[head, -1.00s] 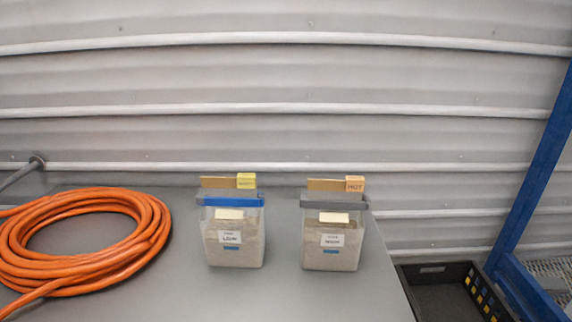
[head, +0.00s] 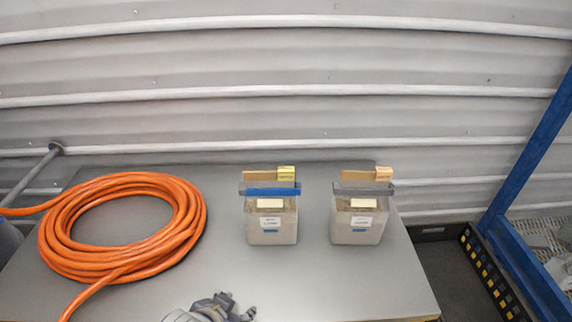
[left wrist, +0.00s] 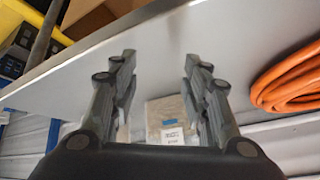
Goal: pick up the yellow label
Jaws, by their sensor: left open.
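The yellow label (head: 286,171) is a small tab at the top right corner of a tan card behind the blue-lidded clear container (head: 271,222). An orange label (head: 383,173) is on a similar card behind the grey-lidded container (head: 357,223). My left gripper (head: 238,304) is low at the front edge of the head view, apart from the containers. In the left wrist view its two fingers (left wrist: 160,60) are spread and empty. A container (left wrist: 168,112) shows beyond them, upside down; the yellow label cannot be made out there. My right gripper is not in view.
A coiled orange hose (head: 190,225) lies on the left of the grey table (head: 300,285). A blue frame (head: 530,160) and a black crate (head: 500,290) stand at the right. A corrugated wall is behind. The table front is mostly clear.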

